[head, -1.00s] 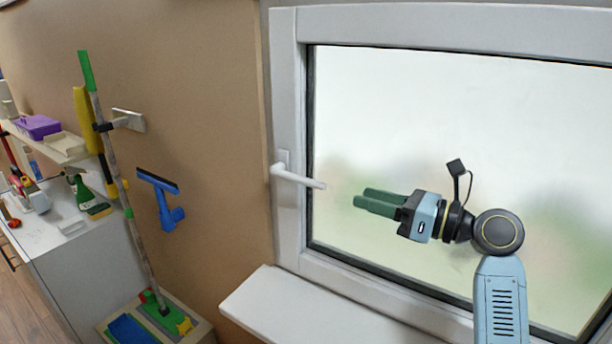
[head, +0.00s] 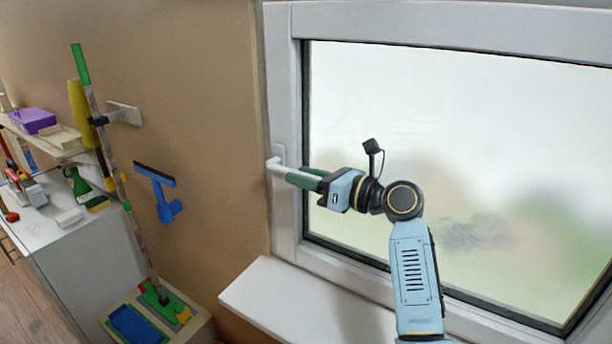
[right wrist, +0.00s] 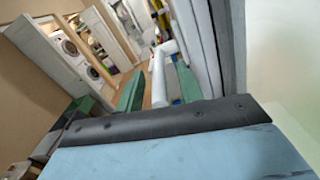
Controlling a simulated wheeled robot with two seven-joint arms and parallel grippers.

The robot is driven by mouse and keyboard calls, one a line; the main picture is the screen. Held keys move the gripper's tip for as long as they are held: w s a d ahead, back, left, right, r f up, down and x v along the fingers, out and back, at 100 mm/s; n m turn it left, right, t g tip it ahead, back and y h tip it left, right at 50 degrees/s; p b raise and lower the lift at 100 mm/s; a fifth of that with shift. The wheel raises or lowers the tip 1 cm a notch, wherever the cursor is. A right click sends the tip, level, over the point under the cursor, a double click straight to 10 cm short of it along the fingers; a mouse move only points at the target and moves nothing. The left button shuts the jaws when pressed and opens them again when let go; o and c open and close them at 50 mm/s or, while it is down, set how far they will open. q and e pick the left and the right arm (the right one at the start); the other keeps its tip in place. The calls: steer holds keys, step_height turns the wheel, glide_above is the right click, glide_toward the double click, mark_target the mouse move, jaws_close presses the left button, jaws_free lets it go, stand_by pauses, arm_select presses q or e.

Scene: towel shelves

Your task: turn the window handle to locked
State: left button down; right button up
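The white window handle (head: 282,167) sits on the left upright of the white window frame (head: 285,225). Its lever points right, roughly level and tilted slightly down in the picture. My right gripper (head: 297,175) is at the lever, with its green fingers reaching along it from the right. A gap shows beside the left finger, so the gripper is open around the lever. Part of the lever is hidden by the fingers in the head view. My left gripper is not in view.
A white sill (head: 290,305) juts out below the window. On the brown wall to the left hang a blue squeegee (head: 160,190) and a green-topped pole (head: 80,65). A cabinet (head: 85,250) with cleaning items stands further left.

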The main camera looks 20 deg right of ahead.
jaws_close()
stand_by(0.3)
steer(key=shift+f+t+y+b, duration=0.35)
steer(key=shift+f+b, duration=0.2)
steer(key=shift+b, duration=0.25)
steer(key=shift+w+a+f+t+y+b, duration=0.2)
steer(key=shift+f+t+y+b, duration=0.55)
steer(key=shift+b, duration=1.65)
steer(key=shift+w+a+f+t+y+b, duration=0.2)
steer(key=shift+f+t+y+b, duration=0.5)
steer(key=shift+b, duration=1.7)
steer(key=shift+w+a+f+t+y+b, duration=0.1)
steer(key=shift+w+f+t+y+b, duration=0.6)
steer(key=shift+b, duration=1.7)
steer(key=shift+s+r+t+h, duration=0.15)
steer(key=shift+s+t+h, duration=0.15)
steer(key=shift+s, duration=0.1)
jaws_free()
